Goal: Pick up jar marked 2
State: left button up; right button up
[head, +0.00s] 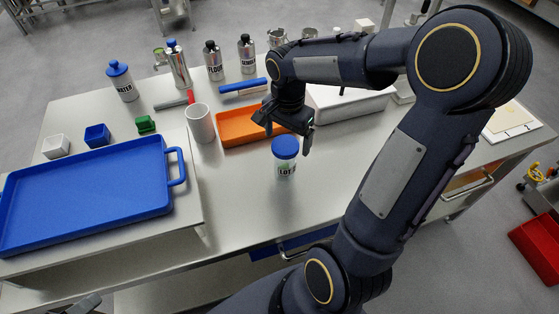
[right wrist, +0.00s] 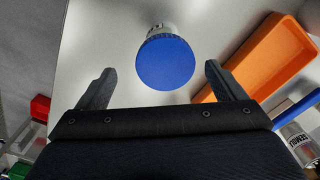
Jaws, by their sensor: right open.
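A clear jar with a blue lid (head: 286,147) stands upright on the steel table in front of the orange tray. Its label shows "LOT", but I cannot read a number on it. My right gripper (head: 285,131) is open and empty, just behind and above the jar's lid in the head view. In the right wrist view the blue lid (right wrist: 166,62) lies between the two spread fingers of the right gripper (right wrist: 160,72), apart from both. My left gripper is not in view.
An orange tray (head: 238,128) lies behind the jar. A white mug (head: 200,123) stands to its left, and a big blue tray (head: 90,190) lies further left. Bottles, including a flour canister (head: 213,62), line the back. The table around the jar's front is clear.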

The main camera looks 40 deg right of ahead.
aim_at(285, 145)
jog(key=f, duration=0.5)
jog(key=shift+w+f, duration=0.3)
jog(key=shift+w, duration=0.05)
jog(key=c, duration=1.4)
jog(key=shift+c, duration=0.4)
jog(key=shift+r, duration=0.15)
